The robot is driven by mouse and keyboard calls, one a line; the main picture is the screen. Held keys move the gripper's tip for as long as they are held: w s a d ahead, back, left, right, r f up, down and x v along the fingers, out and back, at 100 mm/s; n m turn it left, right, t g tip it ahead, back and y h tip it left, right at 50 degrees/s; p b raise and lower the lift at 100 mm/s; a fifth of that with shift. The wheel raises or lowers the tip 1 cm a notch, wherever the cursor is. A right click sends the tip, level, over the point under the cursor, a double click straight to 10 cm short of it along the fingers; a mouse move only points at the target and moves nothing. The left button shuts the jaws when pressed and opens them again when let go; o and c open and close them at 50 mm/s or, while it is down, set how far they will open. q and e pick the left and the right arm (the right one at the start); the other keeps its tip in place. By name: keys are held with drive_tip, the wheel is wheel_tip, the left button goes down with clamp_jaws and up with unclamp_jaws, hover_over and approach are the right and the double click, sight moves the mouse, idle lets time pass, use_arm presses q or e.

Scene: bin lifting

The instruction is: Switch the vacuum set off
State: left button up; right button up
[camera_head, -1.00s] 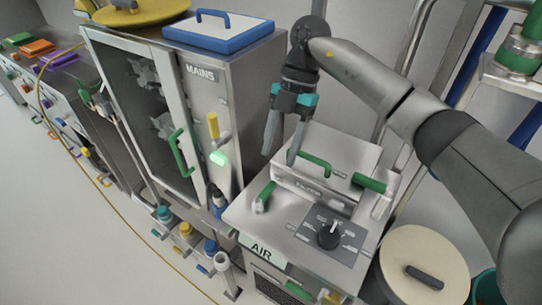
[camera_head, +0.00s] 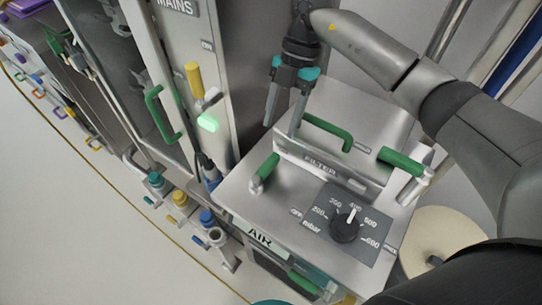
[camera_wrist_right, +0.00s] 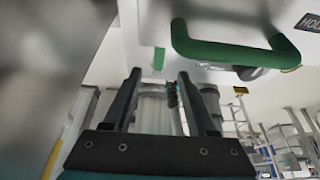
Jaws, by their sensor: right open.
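The vacuum set (camera_head: 236,192) is a grey metal box marked AIR on its front. On its top is a dark dial plate marked OFF and in mbar, with a round black knob (camera_head: 345,227). The knob's white pointer points toward the 400 mark. My right gripper (camera_head: 282,128) is open and empty, pointing down by the raised filter housing (camera_head: 330,170), behind and left of the knob and apart from it. My left gripper is not in view.
A green handle (camera_head: 328,131) sits on the filter housing. Green levers stand on the left (camera_head: 266,168) and right (camera_head: 402,162) of the set. The MAINS cabinet (camera_head: 215,120) rises at the left. A round cream lid (camera_head: 440,240) lies at the right. Floor is open at lower left.

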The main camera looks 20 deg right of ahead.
sight(270, 161)
drive_tip(key=x, duration=1)
drive_tip(key=shift+b, duration=0.4)
drive_tip(key=shift+w, duration=0.1)
clamp_jaws()
idle(0.7)
